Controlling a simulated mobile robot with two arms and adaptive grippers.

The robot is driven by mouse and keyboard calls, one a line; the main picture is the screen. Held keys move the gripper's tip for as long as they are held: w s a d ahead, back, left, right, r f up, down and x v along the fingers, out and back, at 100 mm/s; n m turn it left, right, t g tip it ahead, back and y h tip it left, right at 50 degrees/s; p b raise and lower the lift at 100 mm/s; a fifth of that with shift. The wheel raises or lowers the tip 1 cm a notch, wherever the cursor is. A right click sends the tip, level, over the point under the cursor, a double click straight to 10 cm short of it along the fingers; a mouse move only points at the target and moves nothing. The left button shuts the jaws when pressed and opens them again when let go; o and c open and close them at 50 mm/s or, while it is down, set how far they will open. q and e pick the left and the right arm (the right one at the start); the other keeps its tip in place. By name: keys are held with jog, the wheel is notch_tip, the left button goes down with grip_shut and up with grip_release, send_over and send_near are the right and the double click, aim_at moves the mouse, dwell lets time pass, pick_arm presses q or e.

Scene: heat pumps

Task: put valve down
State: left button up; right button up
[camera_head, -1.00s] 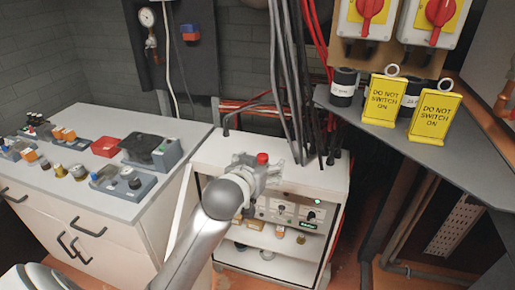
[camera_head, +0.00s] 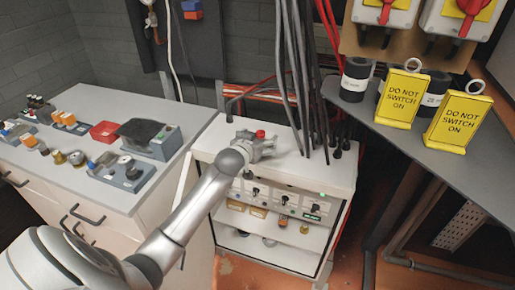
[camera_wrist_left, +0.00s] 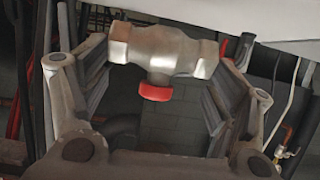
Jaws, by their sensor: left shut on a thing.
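My left gripper (camera_head: 266,146) is shut on the valve, just over the top of the white cabinet (camera_head: 312,172). The valve's red knob (camera_head: 260,134) shows at the gripper; the rest of the valve is hard to make out in the head view. In the left wrist view the valve (camera_wrist_left: 165,48) is a silver-grey metal body with a red handle (camera_wrist_left: 156,92), held across between the two fingers. I cannot tell whether the valve touches the cabinet top. My right gripper is not in view.
Dark cables (camera_head: 293,75) run down to the back of the cabinet top. A grey-topped workbench (camera_head: 110,190) with several small parts stands at left. At right, yellow "do not switch on" signs (camera_head: 402,98) stand on a grey shelf (camera_head: 365,122). The cabinet's front right top is clear.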

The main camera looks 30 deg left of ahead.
pick_arm(q)
jog(key=shift+w+a+f, duration=0.4)
jog(key=shift+w+f, duration=0.05)
jog(key=shift+f, duration=0.15)
jog(key=shift+w+a+f, duration=0.35)
jog(key=shift+w+f, duration=0.05)
jog(key=shift+f, duration=0.2)
jog(key=shift+f+p, duration=0.4)
jog(key=shift+f, duration=1.2)
jog(key=o, duration=1.2)
jog(key=shift+f, duration=0.2)
jog(key=shift+r, duration=0.1)
jog(key=shift+r, duration=0.15)
jog(key=v, duration=1.2)
